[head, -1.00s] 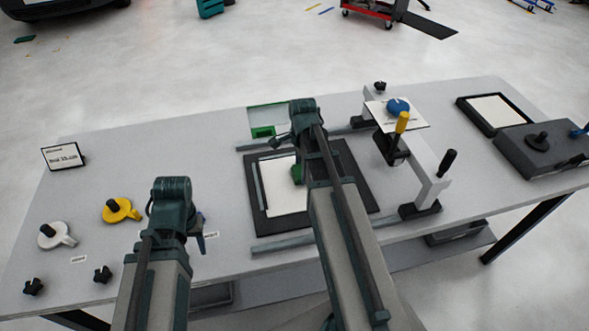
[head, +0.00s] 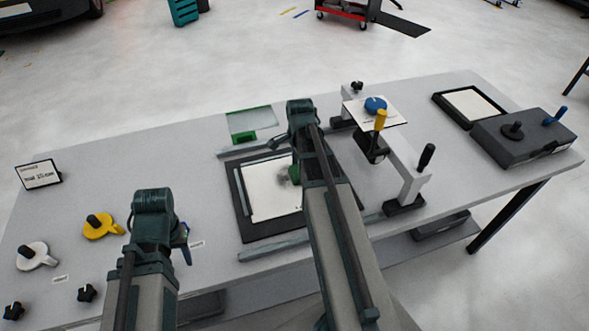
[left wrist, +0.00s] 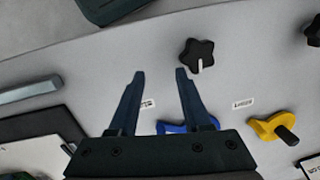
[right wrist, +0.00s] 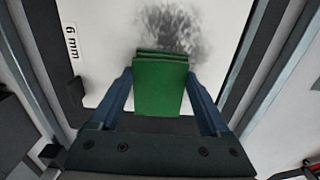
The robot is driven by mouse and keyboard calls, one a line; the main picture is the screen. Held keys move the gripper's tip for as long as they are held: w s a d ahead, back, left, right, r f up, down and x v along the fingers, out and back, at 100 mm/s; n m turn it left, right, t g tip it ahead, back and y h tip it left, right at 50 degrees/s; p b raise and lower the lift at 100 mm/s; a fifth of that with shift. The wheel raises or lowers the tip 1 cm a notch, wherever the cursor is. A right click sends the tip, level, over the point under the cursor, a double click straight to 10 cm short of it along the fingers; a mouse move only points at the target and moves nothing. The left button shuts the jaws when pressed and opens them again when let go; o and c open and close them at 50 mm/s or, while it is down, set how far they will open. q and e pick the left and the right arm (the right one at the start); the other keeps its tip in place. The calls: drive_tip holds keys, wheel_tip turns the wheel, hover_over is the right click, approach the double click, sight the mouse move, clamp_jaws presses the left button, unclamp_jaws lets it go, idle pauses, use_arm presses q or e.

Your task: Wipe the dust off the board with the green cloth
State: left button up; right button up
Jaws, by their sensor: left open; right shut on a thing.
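The board (head: 262,200) is a white sheet in a black frame at the table's middle. A grey dust smudge (head: 284,179) lies on it, and it shows as a dark speckled patch (right wrist: 178,28) in the right wrist view. My right gripper (right wrist: 160,80) is shut on the folded green cloth (right wrist: 160,92), at the smudge's near edge. Whether the cloth touches the board is unclear. My left gripper (left wrist: 160,74) is open and empty above the table's left part, near a black star knob (left wrist: 194,54).
Rails (head: 275,248) run along the board. A white bridge with a black handle (head: 426,157) stands to its right, beside a dark grey box (head: 520,140). Yellow (head: 102,228) and white (head: 36,257) handled pieces, black knobs and a sign (head: 38,174) are at left.

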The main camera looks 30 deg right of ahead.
sight(286, 177)
use_arm(q)
drive_tip(key=shift+r, duration=0.1)
use_arm(e)
drive_tip(key=shift+r, duration=0.1)
use_arm(q)
drive_tip(key=shift+f, duration=0.2)
use_arm(e)
drive_tip(key=shift+w+a+f, duration=0.1)
drive_tip(key=shift+w+a, duration=0.15)
drive_tip(key=shift+a, duration=0.8)
drive_tip(key=shift+w+a+f, duration=0.1)
drive_tip(key=shift+w+a, duration=0.1)
drive_tip(key=shift+a, duration=0.85)
drive_tip(key=shift+a, duration=0.1)
